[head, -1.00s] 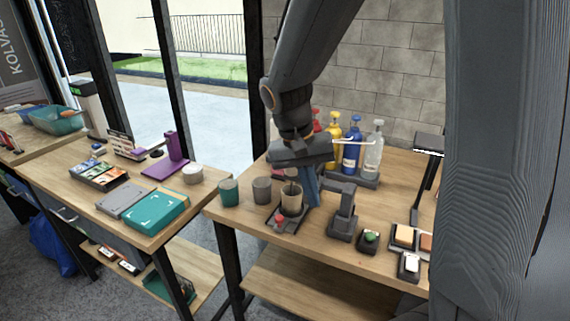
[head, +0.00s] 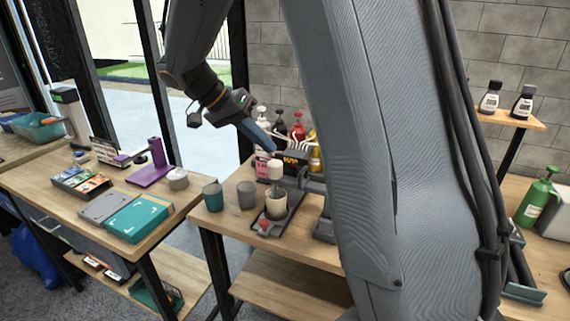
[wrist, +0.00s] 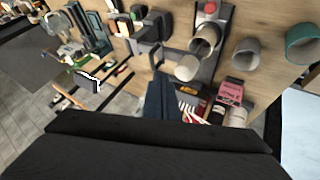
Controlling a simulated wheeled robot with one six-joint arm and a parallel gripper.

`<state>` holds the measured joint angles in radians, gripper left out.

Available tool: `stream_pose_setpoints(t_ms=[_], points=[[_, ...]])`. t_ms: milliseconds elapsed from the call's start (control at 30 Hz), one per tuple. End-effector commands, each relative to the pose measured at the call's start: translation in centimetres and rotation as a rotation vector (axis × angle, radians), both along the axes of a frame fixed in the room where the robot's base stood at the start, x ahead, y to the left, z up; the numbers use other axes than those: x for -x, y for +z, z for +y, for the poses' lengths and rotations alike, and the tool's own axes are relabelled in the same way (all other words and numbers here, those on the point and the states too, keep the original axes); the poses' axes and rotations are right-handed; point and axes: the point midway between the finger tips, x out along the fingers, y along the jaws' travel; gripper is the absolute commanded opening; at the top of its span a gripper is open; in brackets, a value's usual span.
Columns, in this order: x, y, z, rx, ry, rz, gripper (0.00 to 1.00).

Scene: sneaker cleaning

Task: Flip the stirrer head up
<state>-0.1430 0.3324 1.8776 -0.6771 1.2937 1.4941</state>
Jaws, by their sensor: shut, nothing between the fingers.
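The stirrer's base with a red button (head: 263,226) stands at the front of the middle table. A pale cup (head: 276,206) sits on it. The pale cylindrical stirrer head (head: 275,170) is above the cup, with a thin rod below it. I cannot tell how far the head is tilted. My gripper (head: 269,147) is shut and empty, its blue fingers slanting down just above and behind the head. In the wrist view, the fingers (wrist: 160,95) point toward the head (wrist: 187,68), apart from it in the picture. The cup (wrist: 205,41) shows beyond the head.
A teal cup (head: 212,197) and a grey cup (head: 246,195) stand left of the stirrer. Several bottles, including a red one (head: 298,131), stand behind it. My arm hides the table to the right. A teal box (head: 137,218) lies on the left table.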

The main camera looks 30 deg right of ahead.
Motion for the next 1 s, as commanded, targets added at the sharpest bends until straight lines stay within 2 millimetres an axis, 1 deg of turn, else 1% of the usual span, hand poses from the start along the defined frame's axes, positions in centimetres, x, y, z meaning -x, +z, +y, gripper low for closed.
stream_pose_setpoints(t_ms=[167,500,600,800,1000], points=[[0.3,-1.0,-0.9,0.001,-0.002,0.004,0.0],[1.2,-5.3,-4.5,-0.001,-0.001,0.004,0.0],[1.3,-6.4,-5.3,-0.001,-0.002,0.004,0.0],[1.5,-7.5,-6.2,-0.001,-0.001,0.002,0.0],[1.4,-7.7,-6.3,-0.002,-0.001,0.001,0.0]])
